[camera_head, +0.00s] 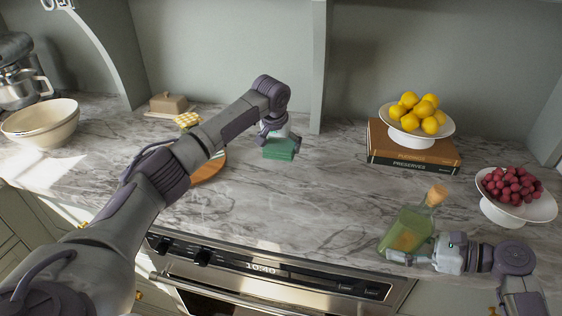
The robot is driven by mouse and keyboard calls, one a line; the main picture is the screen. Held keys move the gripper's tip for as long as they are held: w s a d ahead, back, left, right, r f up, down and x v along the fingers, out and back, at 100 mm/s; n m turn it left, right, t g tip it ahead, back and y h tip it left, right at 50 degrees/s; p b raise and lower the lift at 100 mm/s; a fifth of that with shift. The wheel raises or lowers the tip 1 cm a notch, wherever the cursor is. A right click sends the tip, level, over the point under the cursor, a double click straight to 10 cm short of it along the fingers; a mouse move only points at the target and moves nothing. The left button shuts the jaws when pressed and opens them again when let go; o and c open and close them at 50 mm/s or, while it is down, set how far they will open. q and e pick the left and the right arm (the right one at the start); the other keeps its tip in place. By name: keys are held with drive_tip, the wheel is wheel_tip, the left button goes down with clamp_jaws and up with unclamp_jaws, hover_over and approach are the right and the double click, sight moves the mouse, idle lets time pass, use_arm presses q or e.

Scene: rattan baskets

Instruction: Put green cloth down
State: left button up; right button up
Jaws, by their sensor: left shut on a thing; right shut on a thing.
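The green cloth (278,153) is a small folded block at the back middle of the marble counter. My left gripper (278,139) reaches over from the left and is shut on the cloth from above. The cloth is at or just above the counter; I cannot tell whether it touches. My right gripper (412,255) is at the front right, shut on a green glass bottle (406,230) with a cork stopper. The bottle is tilted, its cork towards the upper right.
Lemons on a white stand (413,139) rest on two books (412,163) at the back right. A stand of red berries (516,208) is at the right edge. A bowl (42,122) and mixer (20,75) are at left. The counter's middle is clear (310,205).

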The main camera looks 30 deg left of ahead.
sight(281, 168)
use_arm(q)
drive_tip(key=shift+f, duration=2.95)
drive_tip(key=shift+f, duration=0.15)
drive_tip(key=o, duration=1.1)
drive_tip(key=v, duration=1.1)
drive_tip(key=shift+s+d+r, duration=0.2)
drive_tip(key=shift+s+r, duration=0.05)
drive_tip(key=shift+r, duration=0.3)
drive_tip(key=shift+s+d, duration=0.1)
drive_tip(key=shift+d, duration=0.15)
